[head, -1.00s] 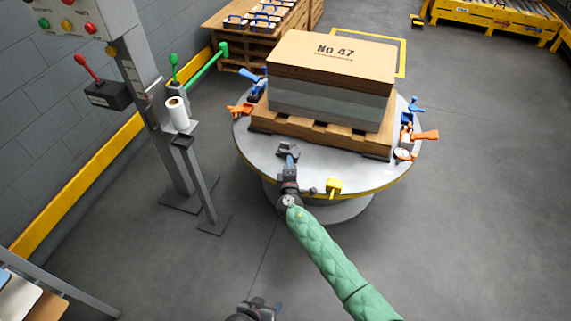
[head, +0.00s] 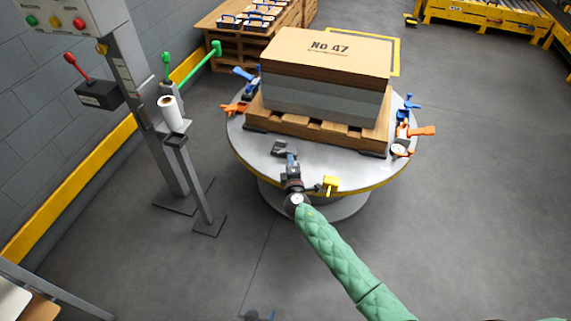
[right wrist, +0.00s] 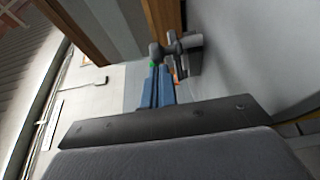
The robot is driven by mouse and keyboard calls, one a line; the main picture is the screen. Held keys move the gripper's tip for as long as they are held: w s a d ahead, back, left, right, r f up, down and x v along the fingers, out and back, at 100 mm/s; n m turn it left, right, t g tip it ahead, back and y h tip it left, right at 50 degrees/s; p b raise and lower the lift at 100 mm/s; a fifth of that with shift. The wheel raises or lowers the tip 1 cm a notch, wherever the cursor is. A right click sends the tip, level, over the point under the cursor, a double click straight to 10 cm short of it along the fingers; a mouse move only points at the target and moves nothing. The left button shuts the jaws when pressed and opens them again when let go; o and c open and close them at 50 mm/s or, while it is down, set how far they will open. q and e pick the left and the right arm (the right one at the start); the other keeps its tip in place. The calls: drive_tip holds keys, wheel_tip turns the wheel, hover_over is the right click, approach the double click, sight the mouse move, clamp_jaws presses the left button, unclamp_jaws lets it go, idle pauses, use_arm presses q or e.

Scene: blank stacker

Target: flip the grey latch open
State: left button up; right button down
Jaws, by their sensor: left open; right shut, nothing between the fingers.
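The grey latch (head: 283,148) is on the near part of the round table top, in front of the wooden pallet. It also shows in the right wrist view (right wrist: 178,46), just past my fingertips. My right gripper (head: 291,158) is shut and empty, its blue fingers at the near side of the latch. In the right wrist view the closed fingers (right wrist: 160,72) point at the latch; I cannot tell whether they touch it. My left gripper (head: 259,314) is open and shows only partly at the bottom edge, far from the latch.
A grey stack with a "No 47" board (head: 328,50) stands on the pallet (head: 310,128). Blue and orange clamps (head: 235,108) flank it. A yellow block (head: 331,184) sits on the table's near rim, right of my right gripper. A control post (head: 165,135) stands left.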

use_arm(q)
drive_tip(key=shift+s+f+b, duration=0.1)
drive_tip(key=shift+f+b, duration=0.55)
drive_tip(key=shift+f, duration=0.3)
use_arm(e)
drive_tip(key=shift+d, duration=0.9)
